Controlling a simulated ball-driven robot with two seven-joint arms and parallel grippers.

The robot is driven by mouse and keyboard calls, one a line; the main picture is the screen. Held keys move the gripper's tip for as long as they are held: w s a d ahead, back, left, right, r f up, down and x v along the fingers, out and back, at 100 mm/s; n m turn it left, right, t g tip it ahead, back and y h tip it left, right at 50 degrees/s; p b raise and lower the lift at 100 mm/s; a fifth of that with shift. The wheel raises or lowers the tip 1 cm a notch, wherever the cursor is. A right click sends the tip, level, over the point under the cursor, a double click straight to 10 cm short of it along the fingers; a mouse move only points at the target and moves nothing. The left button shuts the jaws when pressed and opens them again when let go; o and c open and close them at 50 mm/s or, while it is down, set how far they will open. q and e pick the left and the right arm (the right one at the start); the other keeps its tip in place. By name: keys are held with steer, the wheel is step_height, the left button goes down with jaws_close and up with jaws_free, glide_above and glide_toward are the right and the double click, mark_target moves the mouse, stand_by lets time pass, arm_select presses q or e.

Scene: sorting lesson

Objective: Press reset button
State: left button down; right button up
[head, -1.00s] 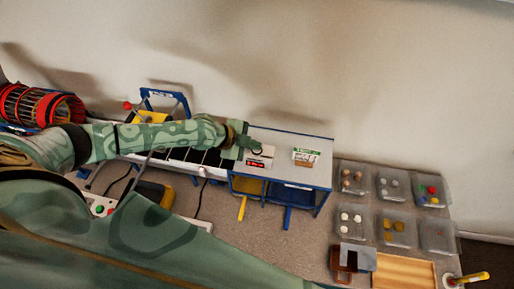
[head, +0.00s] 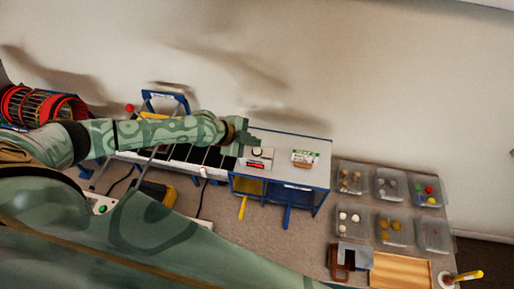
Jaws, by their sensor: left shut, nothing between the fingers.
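A small pale box (head: 262,154) with a red display (head: 254,165) sits at the left of the blue-framed table's top (head: 310,177). A dark-ringed round button (head: 258,152) shows on the box's upper face. My left gripper (head: 251,138) is shut and empty, just behind and to the left of the box. Its fingertips look apart from the button, though their height above it is hard to judge. My right gripper is not in view.
A small white-and-green carton (head: 304,157) stands right of the box. Clear trays (head: 349,178) with coloured pieces lie farther right, near a wooden board (head: 402,272). A dark-slotted conveyor (head: 178,153) runs beneath my left forearm. A control panel (head: 100,208) shows at left.

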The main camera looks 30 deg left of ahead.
mark_target(253, 151)
arm_select(q)
step_height(253, 151, up, 4)
steer(key=p, duration=0.3)
steer(key=shift+r, duration=0.1)
stand_by(0.6)
